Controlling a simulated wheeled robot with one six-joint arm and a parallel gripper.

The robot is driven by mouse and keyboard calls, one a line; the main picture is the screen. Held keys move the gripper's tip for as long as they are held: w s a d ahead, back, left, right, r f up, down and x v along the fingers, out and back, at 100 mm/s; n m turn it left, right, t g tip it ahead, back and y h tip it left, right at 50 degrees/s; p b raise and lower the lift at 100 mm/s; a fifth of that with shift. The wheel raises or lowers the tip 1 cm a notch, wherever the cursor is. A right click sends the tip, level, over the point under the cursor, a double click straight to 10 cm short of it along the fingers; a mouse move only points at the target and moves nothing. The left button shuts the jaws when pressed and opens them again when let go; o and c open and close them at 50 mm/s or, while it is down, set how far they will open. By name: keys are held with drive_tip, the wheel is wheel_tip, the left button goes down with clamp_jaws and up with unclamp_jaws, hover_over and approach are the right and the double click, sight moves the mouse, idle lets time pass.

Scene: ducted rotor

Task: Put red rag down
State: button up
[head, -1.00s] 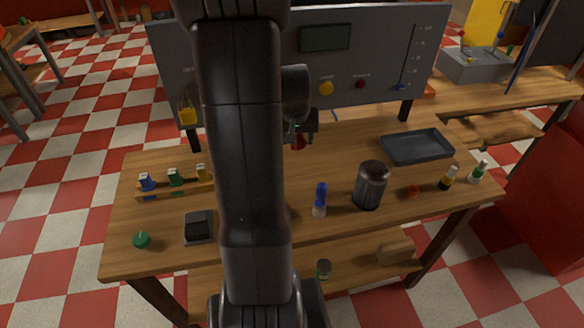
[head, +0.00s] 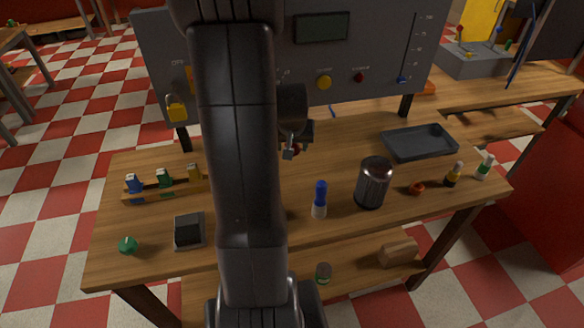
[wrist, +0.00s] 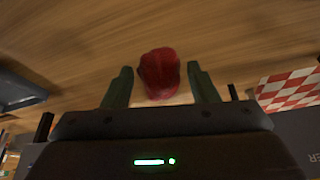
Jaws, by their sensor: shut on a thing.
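The red rag (wrist: 159,73) is a crumpled dark-red bundle between the two fingers of my gripper (wrist: 160,88) in the wrist view. My gripper is shut on it. In the head view my gripper (head: 297,143) is over the back middle of the wooden table (head: 330,165), in front of the grey panel. Only a small bit of the red rag (head: 297,150) shows there, mostly hidden by the gripper. I cannot tell whether the rag touches the tabletop.
A dark tray (head: 419,143) lies at the back right. A dark metal canister (head: 373,183), a blue-capped bottle (head: 320,199) and small bottles (head: 453,175) stand along the front right. A rack with coloured items (head: 163,187) is at left. The grey panel (head: 350,75) stands behind.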

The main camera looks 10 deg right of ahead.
sight(292, 170)
wheel_tip(292, 170, down, 8)
drive_tip(key=shift+r, duration=0.2)
idle(0.3)
drive_tip(key=o, duration=1)
drive_tip(key=shift+f, duration=0.1)
drive_tip(key=shift+f, duration=0.2)
drive_tip(key=v, duration=0.9)
drive_tip(key=b+v, duration=0.1)
drive_tip(key=v, duration=0.4)
drive_tip(key=shift+w+a, duration=0.15)
drive_tip(key=shift+a, duration=0.15)
drive_tip(key=shift+d+p+x, duration=0.15)
drive_tip(key=shift+p+x, duration=0.1)
drive_tip(key=shift+x, duration=3.15)
drive_tip(key=shift+d+p+x, duration=0.15)
drive_tip(key=shift+p+x, duration=0.1)
drive_tip(key=shift+x, duration=3.15)
